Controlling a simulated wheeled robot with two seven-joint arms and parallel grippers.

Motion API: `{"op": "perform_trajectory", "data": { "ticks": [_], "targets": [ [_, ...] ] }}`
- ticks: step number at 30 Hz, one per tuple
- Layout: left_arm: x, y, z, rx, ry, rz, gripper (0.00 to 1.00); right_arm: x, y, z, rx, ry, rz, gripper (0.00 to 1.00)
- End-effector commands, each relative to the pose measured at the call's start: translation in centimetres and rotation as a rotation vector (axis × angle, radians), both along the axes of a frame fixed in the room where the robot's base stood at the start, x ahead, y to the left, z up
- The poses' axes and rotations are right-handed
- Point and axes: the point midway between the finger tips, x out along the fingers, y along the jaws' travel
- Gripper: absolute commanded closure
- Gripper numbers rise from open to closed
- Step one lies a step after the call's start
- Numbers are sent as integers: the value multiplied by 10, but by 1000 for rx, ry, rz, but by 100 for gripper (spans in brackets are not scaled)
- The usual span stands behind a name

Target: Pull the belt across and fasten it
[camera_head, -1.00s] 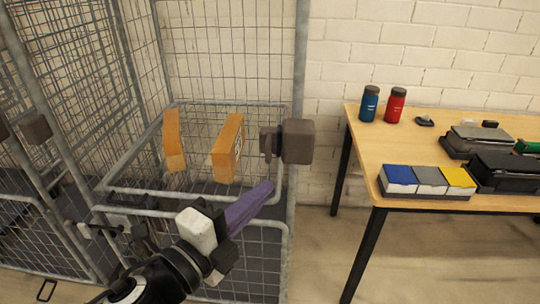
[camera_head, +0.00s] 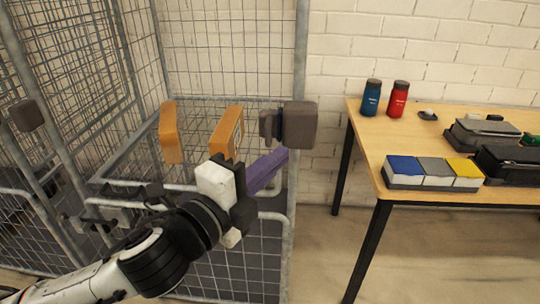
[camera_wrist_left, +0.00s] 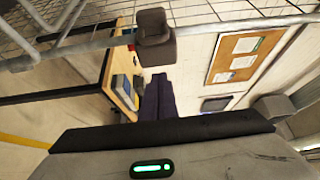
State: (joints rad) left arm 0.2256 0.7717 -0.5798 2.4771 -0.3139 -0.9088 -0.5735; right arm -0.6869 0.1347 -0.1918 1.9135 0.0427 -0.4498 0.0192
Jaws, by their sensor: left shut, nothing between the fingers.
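My left gripper (camera_head: 279,157) reaches in from the lower left, with its purple fingers pointing up and right. The fingers are closed together and empty, and they show from above in the left wrist view (camera_wrist_left: 159,90). A grey-brown block (camera_head: 300,125) with a small dark piece (camera_head: 268,124) on its left side sits on the cage's right post. The fingertips are just below this block, and I cannot tell whether they touch it. A block also shows above the fingers in the left wrist view (camera_wrist_left: 154,32). Another dark block (camera_head: 27,115) sits on the left post. I cannot make out a belt strap. My right gripper is out of view.
The wire cage's lower front rail (camera_head: 268,216) runs close to my left arm. Two orange-brown boxes, one on the left (camera_head: 170,132) and one on the right (camera_head: 226,133), stand inside. A wooden table (camera_head: 440,131) with bottles and boxes is on the right. Floor between cage and table is clear.

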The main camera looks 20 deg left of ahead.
Motion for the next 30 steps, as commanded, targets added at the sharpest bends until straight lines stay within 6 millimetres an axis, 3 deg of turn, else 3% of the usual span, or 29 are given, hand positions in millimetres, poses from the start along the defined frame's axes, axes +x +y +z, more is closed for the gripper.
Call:
{"op": "perform_trajectory", "data": {
  "ticks": [1, 3, 9, 12, 18, 30],
  "targets": [
    [5, -2, -3, 0, -5, -1, 100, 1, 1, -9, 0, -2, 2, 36],
    [21, -5, 3, -1, -2, 2, 100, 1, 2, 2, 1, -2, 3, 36],
    [56, -13, 2, 1, 0, 0, 100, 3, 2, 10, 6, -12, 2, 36],
    [51, 5, 0, 7, 2, 2, 100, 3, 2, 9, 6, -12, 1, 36],
    [49, 23, 0, 2, 1, 1, 100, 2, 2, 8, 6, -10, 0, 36],
    [49, 26, 0, 0, 1, -1, 100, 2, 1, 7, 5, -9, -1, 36]
  ]
}}
